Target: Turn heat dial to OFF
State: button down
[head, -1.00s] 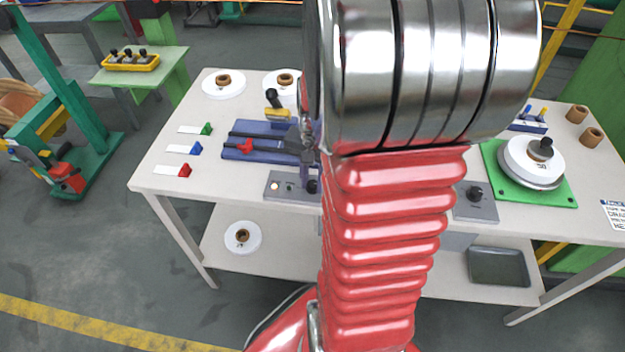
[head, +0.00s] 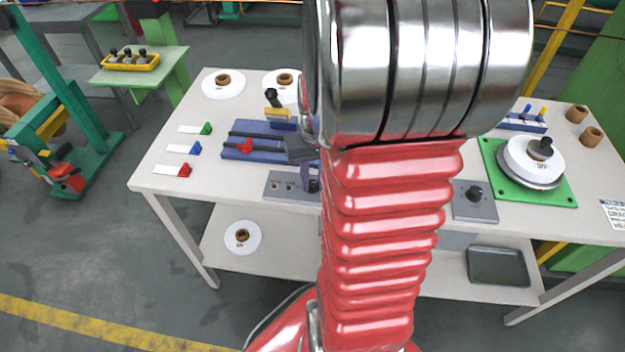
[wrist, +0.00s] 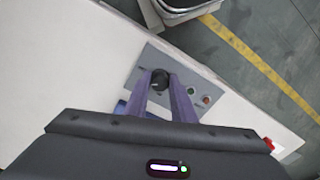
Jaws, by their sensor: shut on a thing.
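The dial (wrist: 160,79) is a round black knob on a grey panel (wrist: 150,60) with small indicator lamps, seen in the wrist view. In the head view the same panel (head: 281,196) lies at the front edge of the table, and its dial is mostly hidden by my gripper. My gripper (wrist: 160,82) has its two purple fingers on either side of the dial and is shut on it. A red lamp (wrist: 206,99) sits beside the dial on the panel. The dial's markings are too small to read.
A blue fixture (head: 240,153) with a red clamp lies just behind the panel. A second grey panel (head: 466,212) with a black knob and a green plate (head: 565,194) with white discs stand to the right. Colored wedges lie on the left of the table (head: 150,178).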

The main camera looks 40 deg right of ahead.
jog(key=n, duration=0.7)
jog(key=shift+d, duration=0.15)
jog(key=n, duration=0.7)
jog(key=shift+n, duration=0.3)
jog(key=n, duration=0.3)
jog(key=shift+w+n+g, duration=0.1)
jog(key=shift+n+g, duration=0.2)
jog(key=n, duration=0.3)
jog(key=shift+n, duration=0.3)
jog(key=n, duration=0.3)
jog(key=shift+n, duration=0.3)
jog(key=shift+n+h, duration=0.3)
jog(key=shift+n, duration=1.6)
jog(key=c, duration=1.5)
grip_release()
jog(key=shift+w, duration=0.1)
